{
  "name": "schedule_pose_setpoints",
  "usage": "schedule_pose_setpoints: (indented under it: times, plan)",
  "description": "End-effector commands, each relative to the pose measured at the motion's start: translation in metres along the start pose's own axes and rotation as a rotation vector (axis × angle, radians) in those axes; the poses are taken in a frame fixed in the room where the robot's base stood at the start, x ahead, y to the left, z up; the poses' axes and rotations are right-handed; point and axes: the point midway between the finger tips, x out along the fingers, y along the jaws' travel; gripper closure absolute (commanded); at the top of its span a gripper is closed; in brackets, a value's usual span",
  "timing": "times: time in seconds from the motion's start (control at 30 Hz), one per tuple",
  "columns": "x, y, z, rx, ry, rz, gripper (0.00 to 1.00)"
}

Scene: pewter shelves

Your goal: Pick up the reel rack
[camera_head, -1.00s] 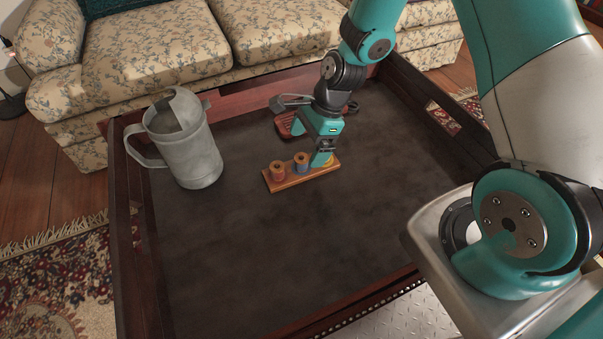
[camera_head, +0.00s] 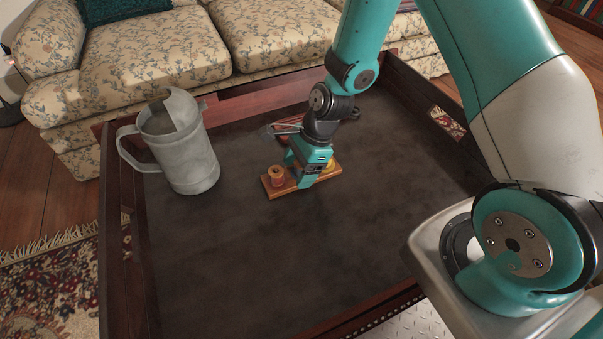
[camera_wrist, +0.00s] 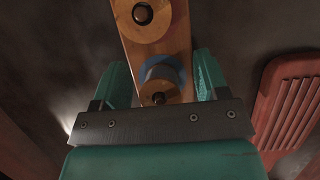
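The reel rack (camera_head: 270,187) is a small wooden board with upright spools on it, lying on the dark table top. In the head view an orange-red spool (camera_head: 277,176) shows at its left end and a yellow one (camera_head: 328,167) at its right. My gripper (camera_head: 305,180) is down over the middle of the rack and hides the middle spool there. In the wrist view the rack (camera_wrist: 178,38) runs between my gripper's two teal fingers (camera_wrist: 160,85), with a blue-ringed spool (camera_wrist: 160,75) between them. The fingers are apart, with a gap showing beside the board.
A grey metal pitcher (camera_head: 190,158) stands on the table to the left. A red slotted object (camera_wrist: 295,98) lies near the gripper in the wrist view. Raised wooden edges (camera_head: 115,230) border the table. The table's front area is clear.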

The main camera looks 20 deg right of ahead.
Motion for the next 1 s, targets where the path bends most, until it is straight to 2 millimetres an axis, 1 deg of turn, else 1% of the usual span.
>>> schedule_pose_setpoints:
  times: [0.03, 0.07, 0.1, 0.17, 0.2, 0.23, 0.47, 0.57, 0.67, 0.77, 0.87, 1.0]
  plan:
    - [0.0, 0.0, 0.0, 0.0, 0.0, 0.0, 0.53]
    - [0.0, 0.0, 0.0, 0.0, 0.0, 0.0, 0.6]
    - [0.0, 0.0, 0.0, 0.0, 0.0, 0.0, 0.69]
    - [0.0, 0.0, 0.0, 0.0, 0.0, 0.0, 0.83]
    - [0.0, 0.0, 0.0, 0.0, 0.0, 0.0, 0.92]
    - [-0.001, 0.0, 0.001, -0.001, -0.001, -0.001, 0.94]
    - [-0.002, -0.001, 0.001, -0.001, -0.001, -0.001, 0.94]
    - [-0.006, -0.001, 0.003, -0.001, -0.001, -0.002, 0.94]
    - [-0.015, -0.001, 0.006, -0.001, -0.001, -0.002, 0.94]
    - [-0.03, -0.001, 0.013, -0.002, -0.001, -0.003, 0.94]
    - [-0.051, -0.001, 0.021, -0.003, -0.001, -0.005, 0.94]
    - [-0.089, -0.001, 0.037, -0.002, -0.002, -0.006, 0.94]
